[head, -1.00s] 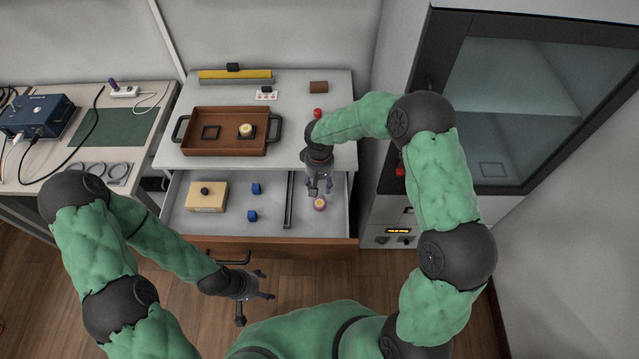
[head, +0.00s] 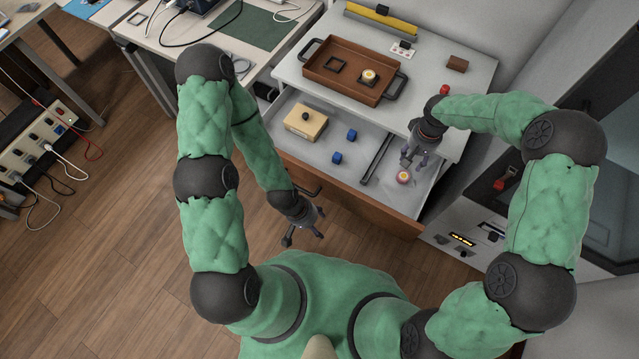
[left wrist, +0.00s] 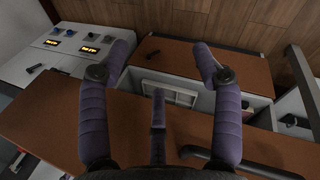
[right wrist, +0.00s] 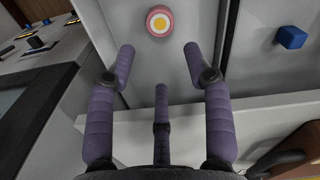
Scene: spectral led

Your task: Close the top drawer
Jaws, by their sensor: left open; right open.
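The top drawer (head: 340,175) of the white cabinet stands open. Its brown front (head: 385,207) carries a dark bar handle (head: 308,191). My left gripper (head: 310,238) is open and empty, outside the drawer and close to the handle; contact with it cannot be seen. In the left wrist view, brown drawer fronts (left wrist: 45,110) lie beyond the open left fingers (left wrist: 165,55). My right gripper (head: 413,164) is open and empty over the right part of the drawer. A pink round piece with a yellow centre (head: 403,177) lies near it and also shows in the right wrist view (right wrist: 159,22).
Inside the drawer are a beige box (head: 305,122), two blue cubes (head: 337,158) and a dark divider (head: 378,158). A brown tray (head: 345,78) stands on the cabinet top. A machine with an orange display (head: 462,240) is at the right. Open floor (head: 110,230) lies left.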

